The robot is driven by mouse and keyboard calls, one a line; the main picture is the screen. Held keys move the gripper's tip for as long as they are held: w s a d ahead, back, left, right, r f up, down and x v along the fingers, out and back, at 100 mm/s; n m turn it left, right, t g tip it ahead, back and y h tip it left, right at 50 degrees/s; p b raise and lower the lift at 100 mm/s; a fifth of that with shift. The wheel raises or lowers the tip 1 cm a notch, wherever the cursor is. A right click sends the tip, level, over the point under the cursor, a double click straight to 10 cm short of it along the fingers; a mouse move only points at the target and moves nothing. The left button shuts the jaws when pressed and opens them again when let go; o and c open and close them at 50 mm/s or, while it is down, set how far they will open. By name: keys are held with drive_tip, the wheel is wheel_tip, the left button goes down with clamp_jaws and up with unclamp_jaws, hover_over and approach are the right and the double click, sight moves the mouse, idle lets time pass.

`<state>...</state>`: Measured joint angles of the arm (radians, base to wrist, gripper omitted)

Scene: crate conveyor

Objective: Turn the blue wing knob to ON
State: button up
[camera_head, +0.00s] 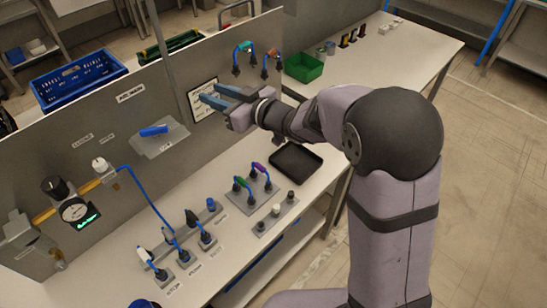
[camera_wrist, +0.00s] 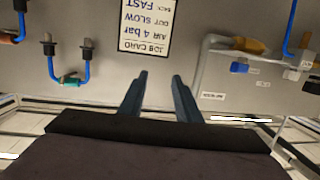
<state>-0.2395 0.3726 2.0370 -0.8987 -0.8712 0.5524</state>
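The blue wing knob (camera_head: 153,130) sits on a grey plate on the upright panel, left of my gripper in the head view. Its wing lies nearly level there. A small blue piece that looks like the same knob (camera_wrist: 239,67) shows right of my fingers in the wrist view. I cannot read any ON or OFF mark beside it. My gripper (camera_head: 210,94) is in front of the job card, clear of the knob. In the wrist view the two fingers (camera_wrist: 160,76) stand apart with nothing between them.
The job card (camera_wrist: 145,25) is on the panel beyond my fingers. Short hoses (camera_head: 244,47) hang on the panel to the right. A blue hose (camera_head: 148,195) runs below the knob to bench fittings. A black tray (camera_head: 295,161) and green bin (camera_head: 304,67) stand on the bench.

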drive_tip(key=s+d+f+m+g+h+p, duration=0.1)
drive_tip(key=s+d+f+m+g+h, duration=0.1)
drive_tip(key=s+d+f+m+h, duration=0.3)
drive_tip(key=shift+s+d+f+m+h, duration=0.4)
drive_tip(key=shift+s+d+f+h, duration=2)
drive_tip(key=shift+s+d+f, duration=1.5)
drive_tip(key=shift+o, duration=0.4)
drive_tip(key=shift+w+d+r, duration=0.55)
drive_tip(key=shift+w, duration=0.1)
